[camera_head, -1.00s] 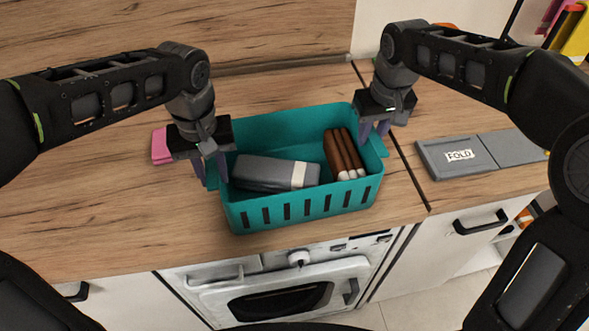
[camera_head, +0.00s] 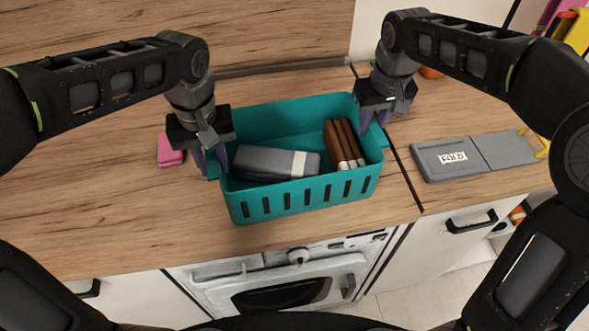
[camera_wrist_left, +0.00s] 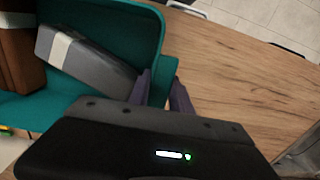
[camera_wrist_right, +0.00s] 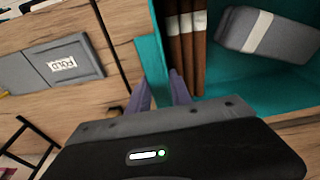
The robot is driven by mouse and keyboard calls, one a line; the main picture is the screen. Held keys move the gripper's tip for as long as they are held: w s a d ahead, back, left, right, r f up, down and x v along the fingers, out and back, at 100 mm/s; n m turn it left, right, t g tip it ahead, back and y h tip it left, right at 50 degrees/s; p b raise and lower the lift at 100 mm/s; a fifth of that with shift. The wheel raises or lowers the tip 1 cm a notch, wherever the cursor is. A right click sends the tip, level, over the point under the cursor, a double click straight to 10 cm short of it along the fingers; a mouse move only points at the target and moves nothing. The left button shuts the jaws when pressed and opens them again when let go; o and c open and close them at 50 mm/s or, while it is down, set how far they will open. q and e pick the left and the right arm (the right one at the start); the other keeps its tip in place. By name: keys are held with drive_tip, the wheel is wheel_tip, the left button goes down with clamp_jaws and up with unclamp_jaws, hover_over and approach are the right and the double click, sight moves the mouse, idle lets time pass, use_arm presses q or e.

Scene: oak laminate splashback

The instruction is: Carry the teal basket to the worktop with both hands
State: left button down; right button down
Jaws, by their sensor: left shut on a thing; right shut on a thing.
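The teal basket (camera_head: 305,192) is over the wooden worktop near its front edge, roughly level. It also shows in the left wrist view (camera_wrist_left: 100,12) and the right wrist view (camera_wrist_right: 150,52). It holds a grey case with a pale band (camera_head: 262,163) and several brown bars with pale ends (camera_head: 342,142). My left gripper (camera_head: 210,162) is shut on the basket's left end tab. My right gripper (camera_head: 374,121) is shut on its right end tab. Whether a gap lies under the basket is hard to tell.
A pink block (camera_head: 170,150) lies left of the basket. A grey panel labelled FOLD (camera_head: 453,158) lies to the right, past a dark seam. A white oven (camera_head: 290,285) is below the front edge. The worktop's left part (camera_head: 90,205) is clear.

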idle(0.7)
